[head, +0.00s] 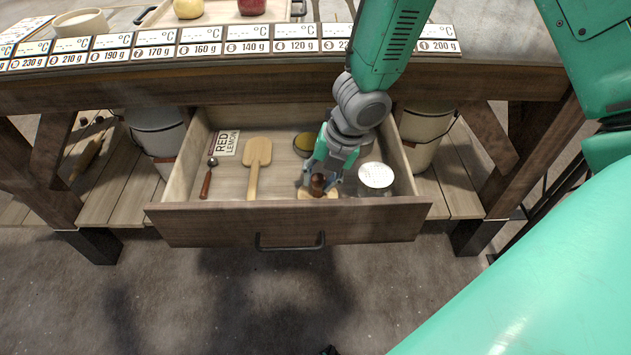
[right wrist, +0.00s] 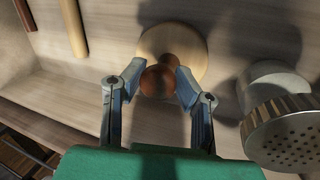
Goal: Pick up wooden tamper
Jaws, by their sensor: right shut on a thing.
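The wooden tamper (head: 317,187) is in the open drawer, toward its front right. It has a dark brown rounded knob and a pale round wooden base. In the right wrist view the tamper (right wrist: 159,80) has its knob between the two fingertips, with the pale base behind it. My right gripper (head: 321,178) reaches down into the drawer and is shut on the tamper's knob. I cannot tell whether the base touches the drawer floor. The right gripper (right wrist: 160,73) hides little of the knob in the wrist view. My left gripper is not in view.
The drawer (head: 290,223) also holds a perforated-top shaker (head: 376,175) close right of the gripper, a round tin (head: 304,144), a wooden paddle (head: 257,160), a small scoop (head: 207,180) and a label card (head: 227,143). The tabletop edge with temperature cards (head: 245,47) is above.

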